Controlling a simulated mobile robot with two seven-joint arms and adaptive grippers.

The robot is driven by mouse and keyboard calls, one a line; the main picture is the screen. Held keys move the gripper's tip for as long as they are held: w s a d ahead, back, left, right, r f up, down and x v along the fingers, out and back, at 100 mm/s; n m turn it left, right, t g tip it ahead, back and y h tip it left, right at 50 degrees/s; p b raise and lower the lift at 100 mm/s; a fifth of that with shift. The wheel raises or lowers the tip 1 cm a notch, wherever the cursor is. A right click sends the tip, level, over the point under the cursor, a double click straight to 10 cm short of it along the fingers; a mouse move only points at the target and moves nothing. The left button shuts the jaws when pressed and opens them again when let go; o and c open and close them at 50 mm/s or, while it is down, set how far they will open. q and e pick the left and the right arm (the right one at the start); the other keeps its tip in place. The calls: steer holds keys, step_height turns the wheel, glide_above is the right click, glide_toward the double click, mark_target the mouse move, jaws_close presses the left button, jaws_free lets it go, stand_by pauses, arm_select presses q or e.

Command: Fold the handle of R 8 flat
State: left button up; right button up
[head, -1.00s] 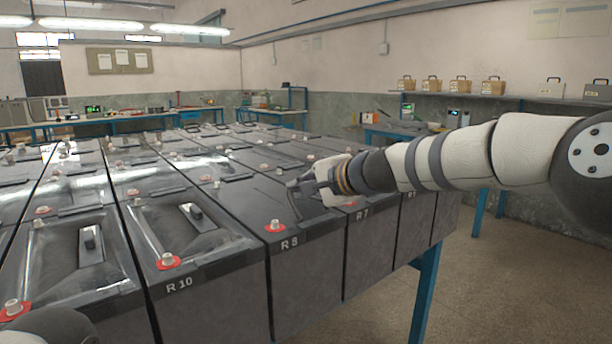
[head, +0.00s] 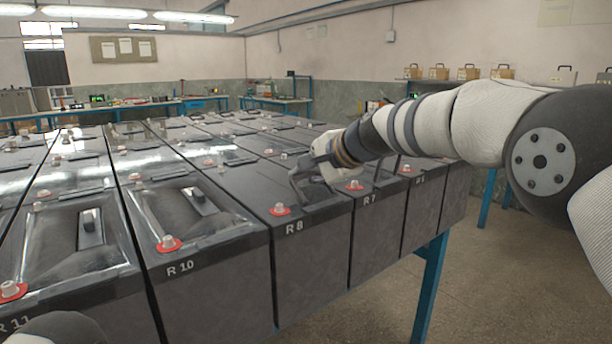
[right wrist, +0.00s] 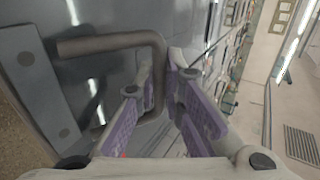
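Battery R 8 (head: 318,248) is a dark box in the front row, its label on the front top edge. Its handle (head: 298,183) is a dark bent bar that stands up from the lid, tilted, not flat. My right gripper (head: 318,172) is over the lid of R 8, at the handle. In the right wrist view the grey handle (right wrist: 110,43) bends at a corner, and one leg runs between the purple-padded fingers of my right gripper (right wrist: 162,72). The fingers look closed on that leg near their tips.
R 10 (head: 215,290) stands to the left with its handle (head: 195,200) lying flat in a recess. R 7 (head: 377,240) stands to the right. Red-ringed terminals (head: 280,210) stick up from the lids. Open floor (head: 500,290) lies to the right.

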steer(key=o, duration=0.3)
steer(key=v, duration=1.2)
